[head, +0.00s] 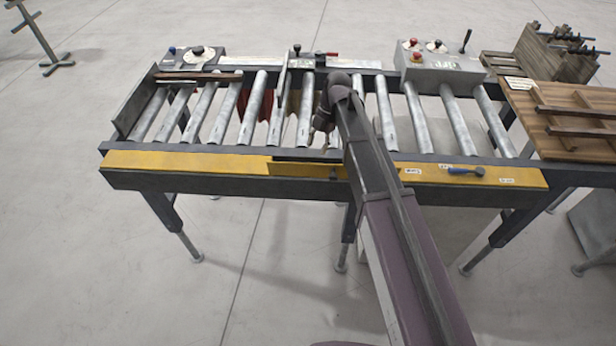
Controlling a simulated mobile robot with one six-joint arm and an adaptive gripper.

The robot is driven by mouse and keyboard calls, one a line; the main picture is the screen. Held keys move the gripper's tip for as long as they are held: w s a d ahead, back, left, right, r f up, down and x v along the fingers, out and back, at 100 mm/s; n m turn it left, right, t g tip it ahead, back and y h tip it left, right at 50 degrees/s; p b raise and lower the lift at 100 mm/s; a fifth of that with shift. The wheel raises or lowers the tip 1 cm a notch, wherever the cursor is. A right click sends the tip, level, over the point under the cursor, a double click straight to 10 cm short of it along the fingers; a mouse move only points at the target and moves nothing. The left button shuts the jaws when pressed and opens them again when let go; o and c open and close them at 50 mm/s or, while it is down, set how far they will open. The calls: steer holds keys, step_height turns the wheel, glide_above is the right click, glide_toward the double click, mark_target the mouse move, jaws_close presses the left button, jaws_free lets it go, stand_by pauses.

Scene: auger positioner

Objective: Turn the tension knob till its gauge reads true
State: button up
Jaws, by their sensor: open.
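A dark round knob (197,51) sits on a grey panel (218,64) at the back left of the roller bench. Another dark knob (436,45) on a pale dial stands on the grey control box (452,72) at the back right. I cannot tell which is the tension knob, and no gauge reading is legible. My gripper (318,142) hangs over the rollers near the middle of the bench, apart from both knobs. It is open, and my arm hides part of the rollers behind it.
Red buttons (414,42) and a black lever (466,41) stand on the control box. A wooden table (532,127) with boards adjoins at right. Floor in front is clear.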

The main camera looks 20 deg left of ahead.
steer(key=shift+b+x, duration=4.7)
steer(key=shift+x, duration=0.7)
steer(key=shift+c, duration=0.2)
